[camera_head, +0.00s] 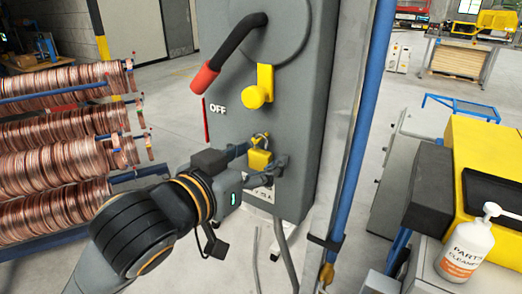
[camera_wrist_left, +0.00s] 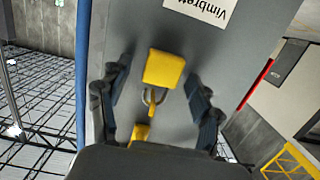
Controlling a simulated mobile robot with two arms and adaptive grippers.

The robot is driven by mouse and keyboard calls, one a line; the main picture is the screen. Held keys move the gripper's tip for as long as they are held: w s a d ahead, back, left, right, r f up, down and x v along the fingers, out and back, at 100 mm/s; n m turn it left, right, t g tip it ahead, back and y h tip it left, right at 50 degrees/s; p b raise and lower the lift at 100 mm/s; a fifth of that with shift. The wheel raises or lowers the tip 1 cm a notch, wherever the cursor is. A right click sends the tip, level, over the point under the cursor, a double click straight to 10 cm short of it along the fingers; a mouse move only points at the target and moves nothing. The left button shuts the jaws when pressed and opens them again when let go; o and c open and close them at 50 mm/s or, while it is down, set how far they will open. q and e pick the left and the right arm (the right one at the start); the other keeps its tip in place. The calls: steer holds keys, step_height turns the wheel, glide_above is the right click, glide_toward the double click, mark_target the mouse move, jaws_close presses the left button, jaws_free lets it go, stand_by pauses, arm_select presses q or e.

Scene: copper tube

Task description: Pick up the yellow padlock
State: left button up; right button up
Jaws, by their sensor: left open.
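The yellow padlock (camera_head: 260,160) is on the front of the grey switch box (camera_head: 300,110), below a yellow knob (camera_head: 258,90). Its metal shackle shows above its body. In the left wrist view the padlock (camera_wrist_left: 163,68) lies between the fingers, with clear gaps on both sides. My left gripper (camera_head: 264,157) is open around the padlock, one finger on each side, and its fingers also show in the left wrist view (camera_wrist_left: 158,76). A second yellow piece (camera_wrist_left: 140,132) shows near the gripper's base. My right gripper is not in view.
A red-tipped lever (camera_head: 228,55) juts out from the box above the gripper. A blue pipe (camera_head: 362,130) runs along the box's right side. Copper coils (camera_head: 60,150) stand on a rack at left. A white bottle (camera_head: 465,248) is at lower right.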

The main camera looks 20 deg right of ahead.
arm_select(q)
steer(key=shift+a, duration=0.1)
steer(key=c, duration=1.3)
steer(key=shift+r, duration=0.15)
steer(key=shift+r+b, duration=0.45)
steer(key=shift+r, duration=0.1)
steer(key=shift+f+b+v, duration=0.45)
steer(key=shift+b+v, duration=1.65)
steer(key=shift+v, duration=0.85)
steer(key=shift+f+b+v, duration=0.45)
steer(key=shift+b+v, duration=1.6)
steer(key=shift+v, duration=0.9)
steer(key=shift+f+b+v, duration=0.45)
steer(key=shift+b+v, duration=1.65)
steer(key=shift+v, duration=0.85)
